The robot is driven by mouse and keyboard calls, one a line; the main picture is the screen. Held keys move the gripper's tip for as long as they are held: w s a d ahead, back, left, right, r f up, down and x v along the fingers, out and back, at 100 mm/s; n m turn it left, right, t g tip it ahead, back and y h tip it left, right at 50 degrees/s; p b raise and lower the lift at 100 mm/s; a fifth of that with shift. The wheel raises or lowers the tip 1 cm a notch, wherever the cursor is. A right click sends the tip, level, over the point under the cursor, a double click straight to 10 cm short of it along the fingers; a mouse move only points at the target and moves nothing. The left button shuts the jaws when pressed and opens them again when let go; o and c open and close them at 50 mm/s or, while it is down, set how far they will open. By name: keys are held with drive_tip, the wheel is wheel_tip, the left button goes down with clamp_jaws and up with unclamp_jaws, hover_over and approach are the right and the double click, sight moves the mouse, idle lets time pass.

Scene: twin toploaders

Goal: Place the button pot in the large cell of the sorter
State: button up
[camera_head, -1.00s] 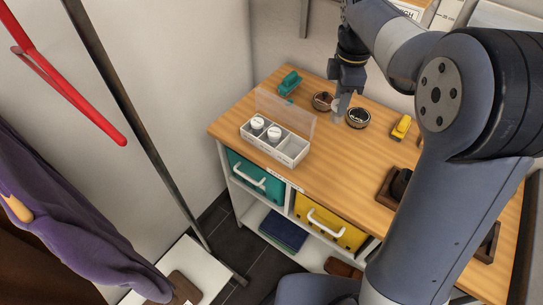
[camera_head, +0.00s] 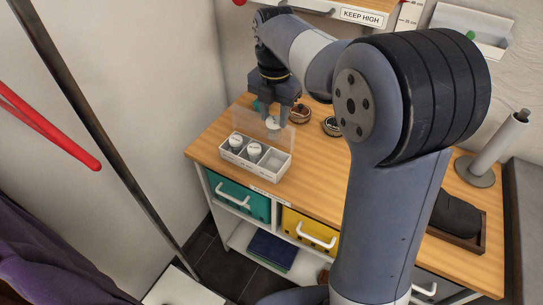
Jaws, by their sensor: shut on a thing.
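The white sorter (camera_head: 277,172) stands on the wooden counter and has a row of cells. Two white-lidded pots, one (camera_head: 235,141) at the left and one (camera_head: 254,149) in the middle, sit in it. The large cell at its right end looks empty. A clear upright panel (camera_head: 240,121) rises along its back. My gripper (camera_head: 273,115) is shut on a small pale pot (camera_head: 272,124), seemingly the button pot, and holds it above the back of the sorter. The gripper partly hides the pot, and its contents cannot be made out.
A teal object (camera_head: 256,105) is partly hidden behind my gripper. Teal (camera_head: 240,199) and yellow (camera_head: 310,231) drawers are below. A dark tray (camera_head: 462,237) and paper-roll stand (camera_head: 475,170) are at right.

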wheel_tip(320, 180, down, 13)
drive_tip(key=shift+f, duration=0.1)
idle(0.3)
drive_tip(key=shift+f, duration=0.1)
drive_tip(key=o, duration=1.1)
drive_tip(key=shift+c, duration=0.2)
wheel_tip(320, 180, up, 12)
drive_tip(key=shift+r, duration=0.2)
